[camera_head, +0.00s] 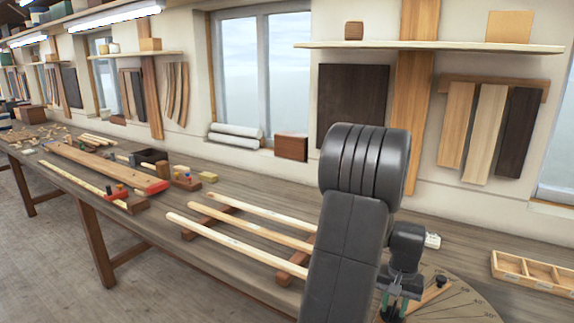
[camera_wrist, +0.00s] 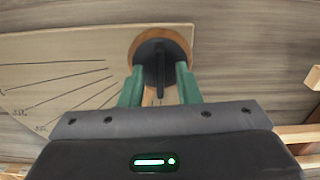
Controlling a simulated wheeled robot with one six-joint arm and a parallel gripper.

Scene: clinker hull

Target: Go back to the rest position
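My gripper (camera_head: 392,302) hangs at the lower middle right in the head view, over the pale board with fanned angle lines (camera_head: 462,308). In the wrist view its two green fingers (camera_wrist: 160,82) are apart, one on each side of a dark round knob with a raised ridge (camera_wrist: 160,62). Gaps show between the fingers and the ridge, so nothing looks gripped. The knob sits on a round wooden piece at the board's end (camera_wrist: 60,85). In the head view a wooden pointer with a black knob (camera_head: 440,281) lies on the board; my arm hides part of this area.
Pale strips (camera_head: 250,229) lie across wooden bearers on the bench left of my arm. A compartmented wooden tray (camera_head: 535,272) stands at the right. A small white object (camera_head: 432,240) lies behind my gripper. A shelf (camera_head: 430,46) runs along the wall above.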

